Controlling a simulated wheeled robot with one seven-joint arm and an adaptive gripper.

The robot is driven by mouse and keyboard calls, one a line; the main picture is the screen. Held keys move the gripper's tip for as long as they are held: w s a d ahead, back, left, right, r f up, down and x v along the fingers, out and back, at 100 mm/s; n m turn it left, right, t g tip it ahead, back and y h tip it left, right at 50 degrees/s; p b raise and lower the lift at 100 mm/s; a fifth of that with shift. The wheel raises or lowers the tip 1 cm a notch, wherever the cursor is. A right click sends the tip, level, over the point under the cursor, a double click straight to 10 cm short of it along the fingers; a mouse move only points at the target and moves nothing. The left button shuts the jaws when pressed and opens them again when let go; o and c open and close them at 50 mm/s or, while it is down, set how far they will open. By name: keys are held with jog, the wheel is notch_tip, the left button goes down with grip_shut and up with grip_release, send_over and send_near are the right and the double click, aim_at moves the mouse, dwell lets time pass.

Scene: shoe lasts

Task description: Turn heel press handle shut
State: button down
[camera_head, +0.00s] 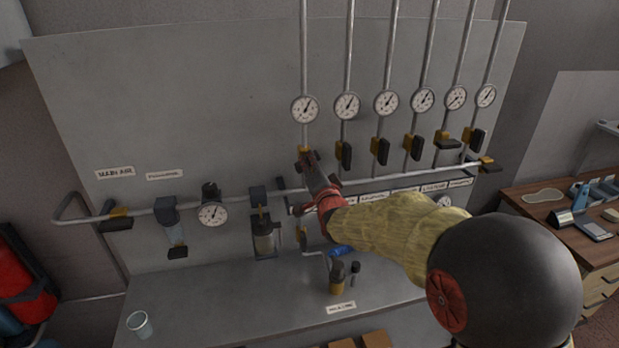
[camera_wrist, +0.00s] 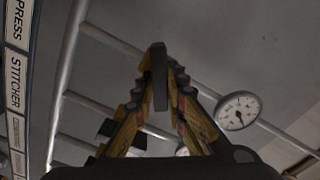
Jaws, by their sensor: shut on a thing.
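The handle in my grip is a dark flat bar (camera_wrist: 158,78); in the wrist view it stands between the two ridged yellow-and-black fingers. My gripper (camera_head: 308,160) is shut on it, with the fingertips (camera_wrist: 162,85) converging on its sides. In the head view this is the leftmost valve (camera_head: 304,149), on the pipe below the leftmost gauge (camera_head: 305,109). My gripper hides most of the handle there, so its exact angle is unclear. A label strip in the wrist view (camera_wrist: 17,90) reads "PRESS" and "STITCHER"; the word before "PRESS" is cut off.
Close to the right, a black valve handle (camera_head: 345,155) hangs along its pipe, with several more beyond it. The horizontal pipe (camera_head: 375,184) runs just below. A regulator (camera_head: 264,238) and small gauge (camera_head: 213,214) are lower left. A cup (camera_head: 140,324) stands on the bench.

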jog(key=m+b, duration=0.4)
jog(key=b, duration=0.1)
jog(key=shift+f, duration=0.3)
jog(key=shift+m+b, duration=0.95)
jog(key=shift+m, duration=0.15)
jog(key=shift+r, duration=0.1)
jog(key=c, duration=1.9)
grip_release()
jog(key=shift+d, duration=0.1)
jog(key=shift+o, duration=0.5)
jog(key=v, duration=1.2)
